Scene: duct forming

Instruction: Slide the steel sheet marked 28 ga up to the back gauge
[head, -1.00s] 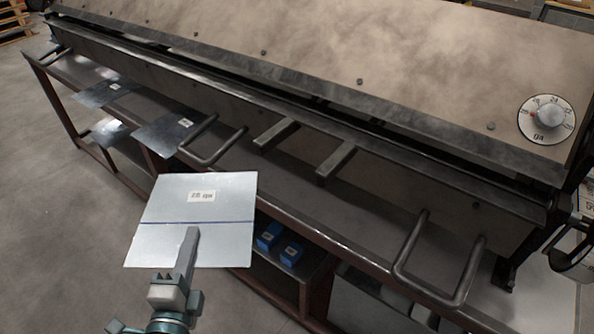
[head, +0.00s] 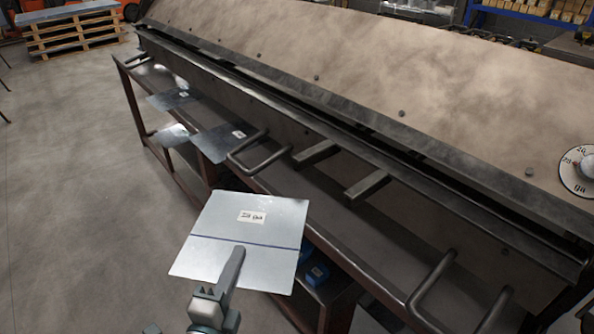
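The steel sheet (head: 220,222) is a flat pale square with a dark line across it and a small label that seems to read 28 ga. It is held out over the floor, in front of the long brake machine (head: 330,75). My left gripper (head: 235,262) is shut on its near edge, with one finger lying on top; the finger below is hidden. The sheet is apart from the brake's dark slot (head: 355,128). I cannot make out the back gauge. My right gripper is not in view.
Two short bars (head: 316,153) and U-shaped handles (head: 247,154) stick out along the brake's front. Other labelled sheets (head: 218,142) lie on the rack at left. Blue blocks (head: 318,274) sit below. A gauge dial (head: 578,170) is at right.

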